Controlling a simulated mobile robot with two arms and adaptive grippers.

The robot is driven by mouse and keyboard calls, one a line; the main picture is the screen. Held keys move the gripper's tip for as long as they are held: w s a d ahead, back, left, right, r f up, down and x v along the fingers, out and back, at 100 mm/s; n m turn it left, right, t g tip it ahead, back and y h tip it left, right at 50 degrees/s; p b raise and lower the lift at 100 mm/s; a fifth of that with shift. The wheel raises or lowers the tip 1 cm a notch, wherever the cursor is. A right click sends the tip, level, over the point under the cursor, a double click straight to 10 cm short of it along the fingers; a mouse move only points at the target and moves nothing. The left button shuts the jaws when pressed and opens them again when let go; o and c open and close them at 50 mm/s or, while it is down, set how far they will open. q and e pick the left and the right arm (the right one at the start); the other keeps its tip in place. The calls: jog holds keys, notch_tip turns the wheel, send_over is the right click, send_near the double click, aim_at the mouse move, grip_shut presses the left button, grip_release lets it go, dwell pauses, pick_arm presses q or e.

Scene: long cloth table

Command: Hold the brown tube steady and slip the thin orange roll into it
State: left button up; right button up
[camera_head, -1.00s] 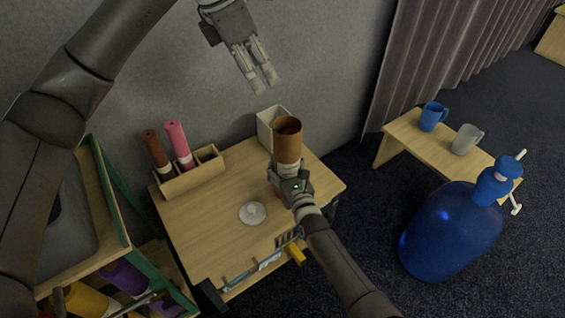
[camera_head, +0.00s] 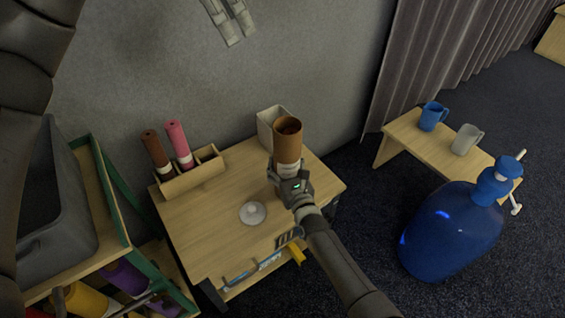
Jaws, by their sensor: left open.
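The brown tube (camera_head: 288,146) stands upright over the right part of the small wooden table (camera_head: 205,240), its round mouth facing up. My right gripper (camera_head: 289,178) is closed around the tube's lower part; its fingers are partly hidden. My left gripper (camera_head: 240,39) is at the top edge of the view, above and left of the tube, open and empty, and partly cut off by the frame. I cannot make out a thin orange roll; whether anything lies inside the tube's dark mouth is unclear.
A wooden holder (camera_head: 190,182) at the table's back left carries a dark brown roll (camera_head: 155,150) and a pink roll (camera_head: 178,142). A pale bin (camera_head: 266,127) stands behind the tube. A small white dish (camera_head: 252,213) lies in front. A shelf stands left.

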jog(key=o, duration=0.5)
jog(key=shift+s+d+f, duration=0.1)
jog(key=shift+s+d, duration=0.15)
jog(key=shift+s, duration=0.3)
jog(key=v, duration=1)
jog(key=shift+s+d, duration=0.1)
jog(key=shift+s, duration=0.3)
